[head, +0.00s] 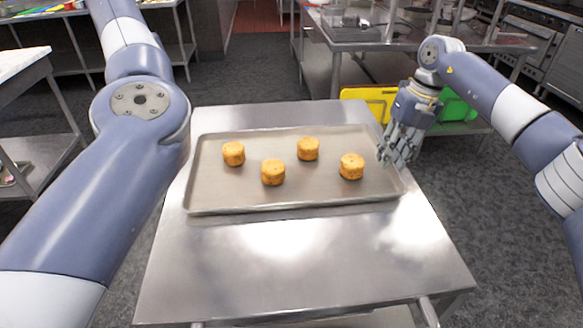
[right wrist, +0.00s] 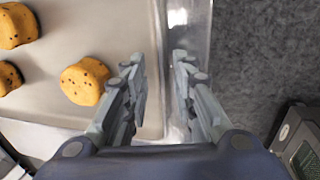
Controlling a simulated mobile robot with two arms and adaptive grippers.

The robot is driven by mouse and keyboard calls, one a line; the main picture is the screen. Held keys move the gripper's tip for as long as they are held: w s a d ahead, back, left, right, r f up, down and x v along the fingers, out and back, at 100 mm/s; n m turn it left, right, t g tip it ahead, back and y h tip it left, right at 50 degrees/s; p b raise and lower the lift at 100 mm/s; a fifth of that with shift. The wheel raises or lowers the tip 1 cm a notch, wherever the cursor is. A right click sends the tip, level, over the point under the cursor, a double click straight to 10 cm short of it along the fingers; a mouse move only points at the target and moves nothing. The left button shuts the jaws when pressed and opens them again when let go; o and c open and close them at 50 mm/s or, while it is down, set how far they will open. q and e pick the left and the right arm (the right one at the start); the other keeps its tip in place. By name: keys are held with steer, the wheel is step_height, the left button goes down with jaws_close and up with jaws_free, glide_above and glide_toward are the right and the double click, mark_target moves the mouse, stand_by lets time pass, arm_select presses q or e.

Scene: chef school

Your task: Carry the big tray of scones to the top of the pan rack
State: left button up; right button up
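The big tray (head: 235,196) is a shallow metal baking tray lying flat on a steel table, with several round golden scones (head: 273,172) spread on it. My right gripper (head: 390,158) is at the tray's right edge, pointing down. In the right wrist view its fingers (right wrist: 160,85) are apart, one on each side of the tray's rim (right wrist: 160,45), with a gap between them; I cannot tell whether either touches the rim. My left arm rises along the left of the head view, but its gripper is out of the picture. I cannot make out the pan rack.
The steel table (head: 300,265) is bare in front of the tray. Steel counters stand at the back and left. Dark floor (head: 455,190) is open on the right.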

step_height(320, 180, up, 11)
steer(key=d, duration=0.2)
steer(key=shift+w, duration=0.15)
steer(key=shift+f, duration=0.15)
